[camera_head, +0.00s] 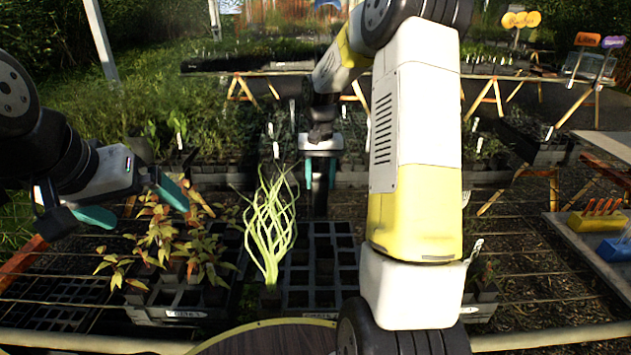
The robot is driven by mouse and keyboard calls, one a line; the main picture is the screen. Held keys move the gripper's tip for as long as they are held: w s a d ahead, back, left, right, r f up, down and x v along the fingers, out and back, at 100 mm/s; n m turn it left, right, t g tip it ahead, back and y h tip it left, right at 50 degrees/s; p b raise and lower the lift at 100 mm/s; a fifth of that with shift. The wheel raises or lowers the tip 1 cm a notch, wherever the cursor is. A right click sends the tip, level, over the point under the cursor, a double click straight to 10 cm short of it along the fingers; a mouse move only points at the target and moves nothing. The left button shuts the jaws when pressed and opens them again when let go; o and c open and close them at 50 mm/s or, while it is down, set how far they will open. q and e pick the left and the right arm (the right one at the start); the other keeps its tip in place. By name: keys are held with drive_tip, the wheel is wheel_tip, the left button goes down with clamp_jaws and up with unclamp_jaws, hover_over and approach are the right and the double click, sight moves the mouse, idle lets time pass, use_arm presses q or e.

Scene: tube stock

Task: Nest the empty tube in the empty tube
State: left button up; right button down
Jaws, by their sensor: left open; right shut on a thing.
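My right gripper (320,178) points down above the centre tray, its teal fingers shut on a dark narrow tube (320,198). The tube hangs upright, and its upper part is between the fingers. The centre tray (326,316) is a black rack of square cells, several of which look empty or hold dark tubes; I cannot tell which. The lower end of the held tube is close to the back of this tray, and I cannot tell whether it touches anything. My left gripper (136,206) is open and empty at the left, above and beside the leafy plants.
A pale green twisted plant (270,225) stands at the tray's left. A left tray (168,315) holds reddish leafy plants (160,240). A wire-mesh bench lies underneath. At right are a side tray (580,240) with a yellow block (597,221) and a blue one (615,250).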

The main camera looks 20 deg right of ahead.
drive_tip(key=s+a+f, duration=0.2)
drive_tip(key=a+f, duration=0.1)
drive_tip(key=a, duration=0.3)
drive_tip(key=shift+a+f, duration=0.15)
drive_tip(key=shift+a, duration=0.1)
drive_tip(key=shift+f, duration=0.4)
idle(0.6)
wheel_tip(320, 180, down, 6)
drive_tip(key=shift+f, duration=0.15)
idle(1.2)
drive_tip(key=shift+s+f, duration=0.1)
drive_tip(key=shift+f, duration=0.2)
idle(0.6)
drive_tip(key=c, duration=0.7)
unclamp_jaws()
drive_tip(key=shift+r, duration=0.1)
wheel_tip(320, 180, up, 8)
drive_tip(key=shift+f, duration=0.2)
